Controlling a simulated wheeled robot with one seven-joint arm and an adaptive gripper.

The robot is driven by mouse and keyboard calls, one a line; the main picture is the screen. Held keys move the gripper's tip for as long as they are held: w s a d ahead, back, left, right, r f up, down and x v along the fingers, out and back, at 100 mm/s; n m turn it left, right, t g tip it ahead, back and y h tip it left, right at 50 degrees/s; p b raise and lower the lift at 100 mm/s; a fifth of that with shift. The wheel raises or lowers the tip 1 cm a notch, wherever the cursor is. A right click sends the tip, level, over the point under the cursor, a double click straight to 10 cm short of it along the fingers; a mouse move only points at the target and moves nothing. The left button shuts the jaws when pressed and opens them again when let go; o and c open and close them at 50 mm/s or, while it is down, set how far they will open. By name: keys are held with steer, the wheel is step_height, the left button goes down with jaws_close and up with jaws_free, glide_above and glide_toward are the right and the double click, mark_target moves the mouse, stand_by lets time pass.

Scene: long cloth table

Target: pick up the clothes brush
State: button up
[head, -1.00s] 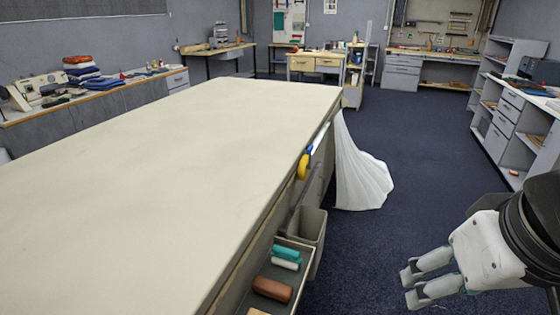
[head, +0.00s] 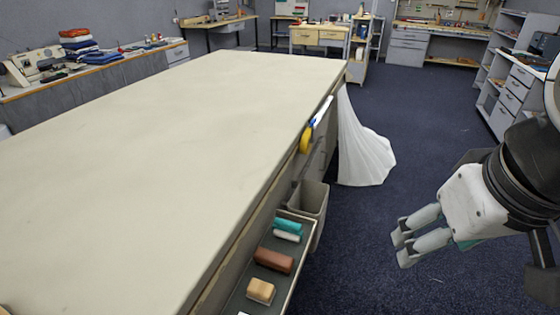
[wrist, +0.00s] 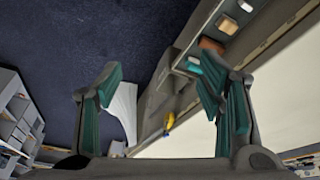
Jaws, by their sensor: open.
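A side tray (head: 239,294) on the table's right side holds several small things. A reddish-brown block (head: 273,260) and a tan block (head: 261,290) lie in it; either could be the clothes brush, and no bristles show clearly. The brown block also shows in the wrist view (wrist: 211,46), and so does the tan block (wrist: 228,25). My gripper (head: 402,249) is open and empty, over the floor to the right of the tray and apart from it. In the wrist view its two teal-padded fingers (wrist: 160,85) are spread with nothing between them.
A teal item (head: 288,225) and a white item (head: 287,236) lie farther along the tray. A grey bin (head: 311,200), a yellow object (head: 306,139) and white cloth (head: 360,145) are along the table's side. The tabletop (head: 180,150) is mostly clear. Blue floor is open at right.

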steer(key=w+a+f+n+g+b, duration=0.1)
steer(key=w+a+f+n+b, duration=0.15)
steer(key=w, duration=0.25)
steer(key=w+a+f+n+b, duration=0.1)
steer(key=w+f+b, duration=0.15)
steer(key=w, duration=0.25)
steer(key=n+g+b, duration=0.3)
steer(key=n+b, duration=0.7)
steer(key=b, duration=0.1)
glide_above(274, 257)
step_height(274, 257, down, 26)
steer(key=f+b, duration=0.2)
steer(key=f, duration=0.5)
steer(key=shift+a, duration=0.2)
steer(key=shift+d+f+b, duration=0.15)
steer(key=shift+f+b, duration=1.1)
steer(key=shift+f, duration=1.95)
steer(key=shift+c, duration=0.6)
steer(key=c, duration=1.3)
steer(key=shift+w+r, duration=0.1)
steer(key=shift+r, duration=0.05)
steer(key=shift+c, duration=0.2)
